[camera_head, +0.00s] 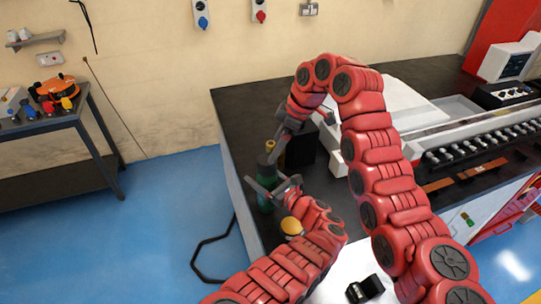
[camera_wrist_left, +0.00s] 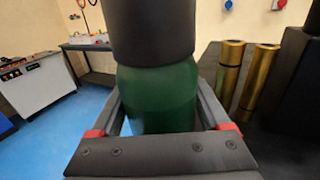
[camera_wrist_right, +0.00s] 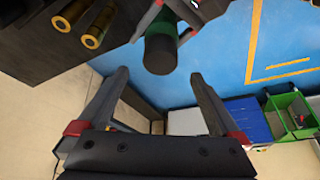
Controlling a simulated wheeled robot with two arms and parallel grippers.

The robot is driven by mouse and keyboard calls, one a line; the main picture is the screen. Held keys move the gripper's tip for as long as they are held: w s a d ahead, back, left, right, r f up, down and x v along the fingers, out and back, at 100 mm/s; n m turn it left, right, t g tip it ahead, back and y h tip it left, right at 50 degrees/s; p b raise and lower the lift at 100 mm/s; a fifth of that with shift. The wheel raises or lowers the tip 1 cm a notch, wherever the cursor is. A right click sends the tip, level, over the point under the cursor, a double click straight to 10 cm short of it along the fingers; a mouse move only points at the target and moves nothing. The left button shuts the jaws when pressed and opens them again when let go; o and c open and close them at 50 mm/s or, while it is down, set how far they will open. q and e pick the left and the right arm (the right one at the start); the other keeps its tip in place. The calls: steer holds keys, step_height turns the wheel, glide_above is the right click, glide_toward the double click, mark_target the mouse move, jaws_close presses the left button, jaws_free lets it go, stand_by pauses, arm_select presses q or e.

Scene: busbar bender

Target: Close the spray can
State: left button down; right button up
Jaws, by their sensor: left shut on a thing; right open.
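The spray can is a green cylinder (camera_head: 265,200) with a dark cap (camera_head: 266,162) over its top, upright near the left edge of the black worktop. My left gripper (camera_head: 270,187) is shut on the green body, which stands between its fingers in the left wrist view (camera_wrist_left: 160,100). The dark cap (camera_wrist_left: 152,30) sits above the green part there; whether it is fully seated I cannot tell. My right gripper (camera_wrist_right: 158,76) is open and empty. In the right wrist view the cap (camera_wrist_right: 160,55) lies just beyond its fingertips, apart from them.
Two brass cylinders (camera_wrist_left: 229,75) (camera_wrist_left: 262,75) stand beside the can, near a black block (camera_head: 301,148). A yellow-topped object (camera_head: 291,227) is close to my left arm. The long machine (camera_head: 470,145) fills the right. Blue floor is open to the left.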

mark_target(275, 187)
steer(key=v, duration=0.5)
arm_select(q)
jaws_free()
steer(key=shift+s+d, duration=0.1)
steer(key=shift+s+d, duration=0.2)
steer(key=shift+d, duration=0.05)
steer(key=v, duration=0.4)
steer(key=b+v, duration=0.1)
steer(key=v, duration=0.2)
steer(key=shift+s+f, duration=0.1)
steer(key=shift+f, duration=0.2)
steer(key=b+v, duration=0.5)
steer(key=v, duration=0.4)
steer(key=shift+r+b, duration=0.15)
steer(key=shift+b, duration=0.15)
steer(key=shift+s+d+r, duration=0.1)
steer(key=shift+s+r, duration=0.1)
arm_select(e)
step_height(275, 187, down, 7)
